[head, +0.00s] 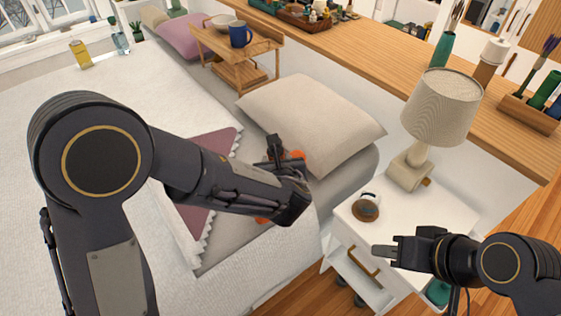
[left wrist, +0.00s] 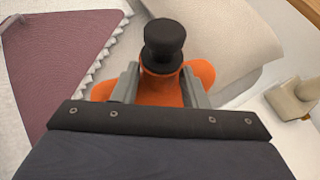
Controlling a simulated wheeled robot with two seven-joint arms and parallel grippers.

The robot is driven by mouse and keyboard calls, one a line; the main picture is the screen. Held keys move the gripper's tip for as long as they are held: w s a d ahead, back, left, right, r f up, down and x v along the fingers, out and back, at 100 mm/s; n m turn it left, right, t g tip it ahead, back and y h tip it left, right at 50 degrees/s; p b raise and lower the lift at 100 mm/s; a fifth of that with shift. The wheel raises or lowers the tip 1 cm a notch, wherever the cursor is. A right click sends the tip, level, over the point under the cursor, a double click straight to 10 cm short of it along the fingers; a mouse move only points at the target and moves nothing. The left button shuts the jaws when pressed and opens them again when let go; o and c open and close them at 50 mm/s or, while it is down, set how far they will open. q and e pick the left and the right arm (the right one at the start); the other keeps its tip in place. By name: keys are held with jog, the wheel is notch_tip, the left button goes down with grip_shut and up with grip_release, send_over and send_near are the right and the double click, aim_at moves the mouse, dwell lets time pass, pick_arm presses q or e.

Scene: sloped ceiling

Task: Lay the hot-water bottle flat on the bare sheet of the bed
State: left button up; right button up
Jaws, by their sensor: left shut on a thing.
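The orange hot-water bottle (left wrist: 203,77) has a black stopper and shows in the left wrist view between the fingers of my left gripper (left wrist: 160,85), which is shut on it near the neck. In the head view only small orange parts of the bottle (head: 297,155) show around my left gripper (head: 280,160); my arm hides the rest. It is over the bare beige sheet (head: 232,246) of the bed, beside the pillow (head: 312,122). I cannot tell whether it touches the sheet. My right gripper (head: 386,249) is over the white nightstand, its finger gap unclear.
A lace-edged mauve blanket (head: 193,212) lies left of the bare sheet. The nightstand (head: 340,228) holds a lamp (head: 440,108) and a small round pot (head: 366,207). A wooden tray stand (head: 243,73) with a blue mug (head: 240,35) stands at the back.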

pick_arm(q)
jog(key=shift+w+a+r, duration=0.2)
jog(key=shift+w+r, duration=0.05)
jog(key=shift+w, duration=0.2)
jog(key=shift+w+a+r+g+p, duration=0.1)
jog(key=shift+w+a+g+p, duration=0.25)
jog(key=shift+w+p, duration=0.3)
jog(key=shift+w+a+g+p, duration=0.25)
jog(key=shift+w+g+p, duration=0.15)
jog(key=shift+p, duration=0.3)
jog(key=shift+w+a+n+g+h+p, duration=0.2)
jog(key=shift+w+n+g+h+p, duration=0.1)
jog(key=shift+w, duration=0.15)
jog(key=shift+f, duration=0.2)
